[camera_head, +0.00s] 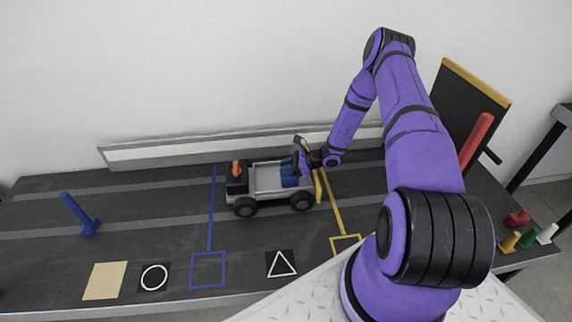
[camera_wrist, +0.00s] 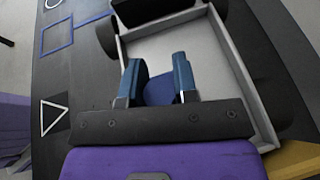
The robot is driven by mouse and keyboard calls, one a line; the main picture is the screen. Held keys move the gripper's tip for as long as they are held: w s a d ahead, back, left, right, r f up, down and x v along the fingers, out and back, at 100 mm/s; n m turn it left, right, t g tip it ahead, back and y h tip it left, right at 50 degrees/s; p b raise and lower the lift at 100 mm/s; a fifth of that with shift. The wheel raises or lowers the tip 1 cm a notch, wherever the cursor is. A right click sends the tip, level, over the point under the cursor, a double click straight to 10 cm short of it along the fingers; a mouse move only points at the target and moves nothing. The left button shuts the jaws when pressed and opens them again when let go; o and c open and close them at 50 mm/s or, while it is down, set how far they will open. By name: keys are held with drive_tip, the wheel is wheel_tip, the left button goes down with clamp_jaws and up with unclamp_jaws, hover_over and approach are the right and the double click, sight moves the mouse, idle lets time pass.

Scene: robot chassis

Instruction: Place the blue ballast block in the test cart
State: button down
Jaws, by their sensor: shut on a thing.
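The test cart (camera_head: 265,180) stands on the dark bench, a wheeled cart with a light open tray and an orange knob at its left end. My gripper (camera_head: 292,172) is over the right part of the tray, pointing down. In the wrist view, my gripper (camera_wrist: 158,78) has its two blue-padded fingers around the dark blue ballast block (camera_wrist: 159,92), shut on it. The block is mostly hidden by the fingers and palm. The tray rim (camera_wrist: 244,75) surrounds the fingers in this view. I cannot tell whether the block touches the tray floor.
A blue post (camera_head: 79,214) stands at the left of the bench. Blue and yellow lines, a tan square (camera_head: 105,281), a circle card (camera_head: 154,278) and a triangle card (camera_head: 281,264) lie in front. Small coloured pieces (camera_head: 517,217) sit at the right end, near a red bar (camera_head: 475,142).

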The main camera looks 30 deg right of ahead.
drive_tip(key=c, duration=0.9)
unclamp_jaws()
drive_tip(key=shift+d, duration=0.1)
drive_tip(key=v, duration=1.2)
drive_tip(key=s+a+r+n+g+h, duration=0.15)
drive_tip(key=a+r+n, duration=0.35)
drive_tip(key=r, duration=0.7)
drive_tip(key=s+a+r+n+g+h, duration=0.1)
drive_tip(key=s+a+r+n+g, duration=0.3)
drive_tip(key=r, duration=0.7)
drive_tip(key=a+r+n+g+h, duration=0.15)
drive_tip(key=a+r+n, duration=0.4)
drive_tip(key=r, duration=0.65)
drive_tip(key=shift+s+a+r+n+t+h, duration=0.95)
drive_tip(key=shift+s+r+n, duration=1.2)
drive_tip(key=shift+s, duration=2)
drive_tip(key=shift+s+a+r+n+t+h, duration=0.6)
drive_tip(key=shift+s+a+r+n+h, duration=0.6)
drive_tip(key=shift+s+r, duration=2.45)
drive_tip(key=shift+s+a+r+n+t+h, duration=0.75)
drive_tip(key=shift+s+r+n+h, duration=0.95)
drive_tip(key=shift+s, duration=3)
